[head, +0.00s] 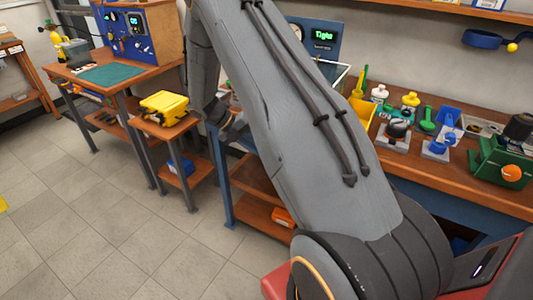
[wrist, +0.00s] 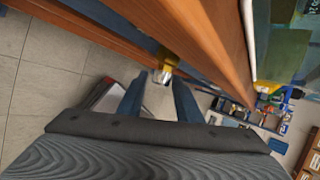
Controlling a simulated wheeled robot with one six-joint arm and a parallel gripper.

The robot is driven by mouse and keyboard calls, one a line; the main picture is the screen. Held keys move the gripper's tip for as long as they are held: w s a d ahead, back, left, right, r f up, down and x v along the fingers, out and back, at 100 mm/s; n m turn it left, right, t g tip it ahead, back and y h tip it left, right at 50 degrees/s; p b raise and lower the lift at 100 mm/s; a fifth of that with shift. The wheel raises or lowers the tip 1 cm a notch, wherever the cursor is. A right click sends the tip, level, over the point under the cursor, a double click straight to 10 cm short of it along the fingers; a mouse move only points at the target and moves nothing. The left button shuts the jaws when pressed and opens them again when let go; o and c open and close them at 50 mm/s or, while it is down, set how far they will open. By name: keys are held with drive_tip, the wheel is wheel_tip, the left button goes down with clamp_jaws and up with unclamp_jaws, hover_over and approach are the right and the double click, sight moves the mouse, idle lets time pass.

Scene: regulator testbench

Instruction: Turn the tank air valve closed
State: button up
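A small yellow and silver fitting (wrist: 166,64) shows just past the fingertips, by the wooden bench edge. I cannot tell whether it is the tank air valve or whether the fingers touch it. In the head view my arm crosses the middle of the picture, and the gripper is mostly hidden behind it near the bench. I cannot make out the tank air valve for sure in the head view.
A bench (head: 458,177) at right holds bottles, small mounted valves and a green box (head: 500,163). A small side table with a yellow case (head: 164,107) stands left of my arm. A left bench has a blue panel (head: 128,32) and green mat (head: 108,74).

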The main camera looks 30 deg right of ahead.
drive_tip(key=shift+b+v, duration=0.45)
drive_tip(key=shift+v, duration=2)
drive_tip(key=shift+c, duration=0.3)
